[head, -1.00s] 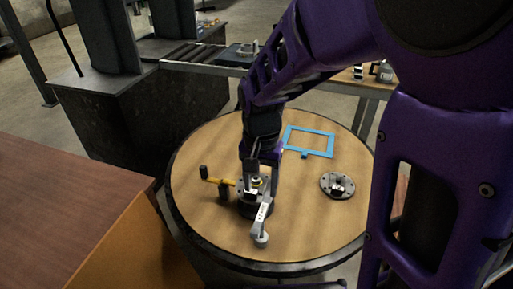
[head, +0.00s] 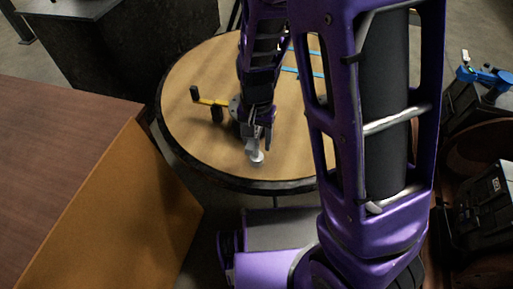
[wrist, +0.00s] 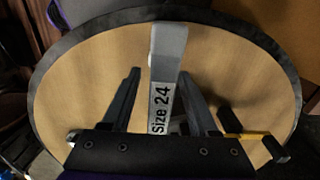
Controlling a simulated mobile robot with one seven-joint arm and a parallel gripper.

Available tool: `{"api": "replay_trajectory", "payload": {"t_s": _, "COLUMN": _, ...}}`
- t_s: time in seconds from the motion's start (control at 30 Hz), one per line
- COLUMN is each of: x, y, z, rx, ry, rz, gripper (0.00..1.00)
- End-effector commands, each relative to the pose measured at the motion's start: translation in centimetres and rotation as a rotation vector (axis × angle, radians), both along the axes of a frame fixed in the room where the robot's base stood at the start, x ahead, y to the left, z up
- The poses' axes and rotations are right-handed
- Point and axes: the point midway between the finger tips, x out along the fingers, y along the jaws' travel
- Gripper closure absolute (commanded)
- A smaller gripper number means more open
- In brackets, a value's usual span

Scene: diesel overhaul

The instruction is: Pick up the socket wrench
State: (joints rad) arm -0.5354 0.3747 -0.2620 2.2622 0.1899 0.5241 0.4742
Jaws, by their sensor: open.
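The socket wrench (wrist: 168,60) is a light grey bar marked "Size 24" in the wrist view. It runs from the top middle down between the two fingers, and its near end is hidden behind the dark gripper mount. In the head view, its pale rounded end (head: 256,156) shows near the front edge of the round table, just below my gripper (head: 258,128). In the wrist view my gripper (wrist: 159,76) is open, with one dark finger on each side of the wrench and visible gaps between. I cannot tell its exact height over the wrench.
The round wooden table (head: 190,70) has a dark rim. A yellow-handled tool with black ends (head: 211,102) lies just left of my gripper. A blue frame (head: 314,62) is partly hidden behind my arm. A brown cabinet (head: 70,150) stands close on the left.

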Motion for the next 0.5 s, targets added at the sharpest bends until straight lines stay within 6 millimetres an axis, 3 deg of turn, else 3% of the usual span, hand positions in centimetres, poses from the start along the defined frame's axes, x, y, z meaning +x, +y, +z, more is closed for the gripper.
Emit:
{"api": "replay_trajectory", "payload": {"t_s": 0.27, "x": -0.02, "y": 0.02, "z": -0.37, "rx": 0.000, "ry": 0.000, "rz": 0.000, "gripper": 0.40}}
{"api": "replay_trajectory", "payload": {"t_s": 0.5, "x": -0.02, "y": 0.02, "z": -0.35, "rx": 0.000, "ry": 0.000, "rz": 0.000, "gripper": 0.81}}
